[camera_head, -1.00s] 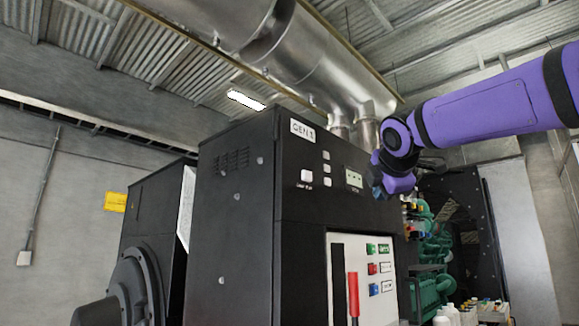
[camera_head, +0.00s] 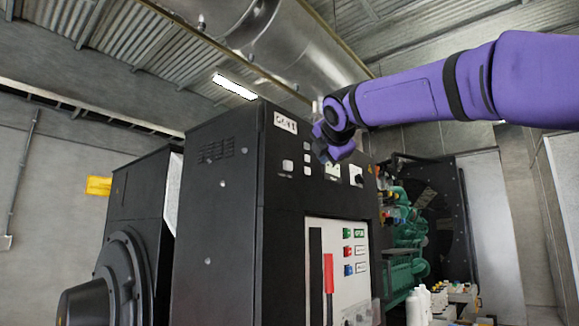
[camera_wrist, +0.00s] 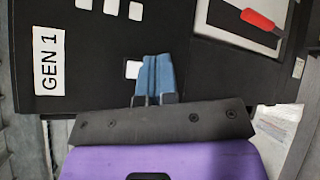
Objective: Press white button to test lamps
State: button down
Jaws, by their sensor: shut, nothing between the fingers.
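The white button (camera_head: 287,165) is a small pale square on the upper front of the black GEN 1 cabinet (camera_head: 215,230), with a small unreadable label under it. It also shows in the wrist view (camera_wrist: 132,69), just left of my gripper's blue fingertips (camera_wrist: 154,60), which cover its right edge. My gripper (camera_head: 328,156) is shut and empty in front of the panel, to the right of the button in the head view. I cannot tell whether the fingertips touch the panel.
A column of small white squares (camera_head: 307,158), a meter (camera_head: 332,171) and a black knob (camera_head: 357,177) lie right of the button. Below is a pale panel with coloured buttons (camera_head: 347,251) and a red handle (camera_head: 328,273). A green engine (camera_head: 405,245) stands at the right.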

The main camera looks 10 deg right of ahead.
jog(key=w+a, duration=0.4)
jog(key=w, duration=0.2)
jog(key=shift+w+a, duration=0.15)
jog(key=shift+a, duration=0.05)
jog(key=shift+w+a, duration=0.1)
dwell(2.0)
jog(key=shift+w+a, duration=0.2)
jog(key=shift+w, duration=0.05)
jog(key=shift+w+a, duration=0.25)
jog(key=shift+w, duration=0.1)
dwell(1.0)
dwell(0.3)
jog(key=shift+s+d, duration=0.5)
jog(key=shift+s, duration=0.2)
jog(key=shift+s+d, duration=0.75)
jog(key=shift+s, duration=0.3)
jog(key=shift+s+d, duration=0.75)
jog(key=shift+s, duration=0.25)
jog(key=shift+f, duration=0.1)
